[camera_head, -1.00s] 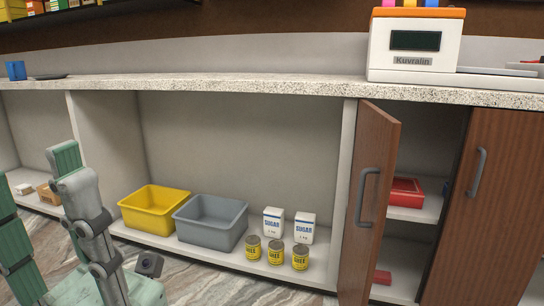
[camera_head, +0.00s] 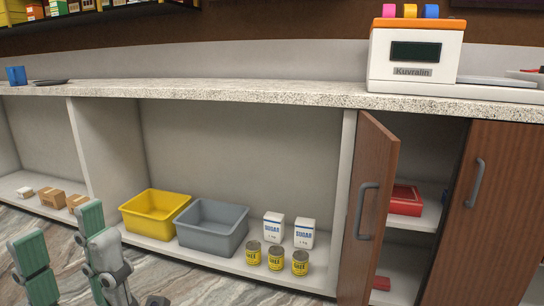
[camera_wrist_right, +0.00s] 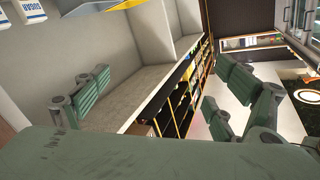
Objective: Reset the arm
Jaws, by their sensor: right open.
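A yellow bin (camera_head: 153,230), a grey bin (camera_head: 212,243), two sugar packs (camera_head: 273,227) and several ghee tins (camera_head: 276,258) stand on the low shelf. A brown cabinet door (camera_head: 372,205) stands open. Small boxes (camera_head: 51,197) sit at left.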

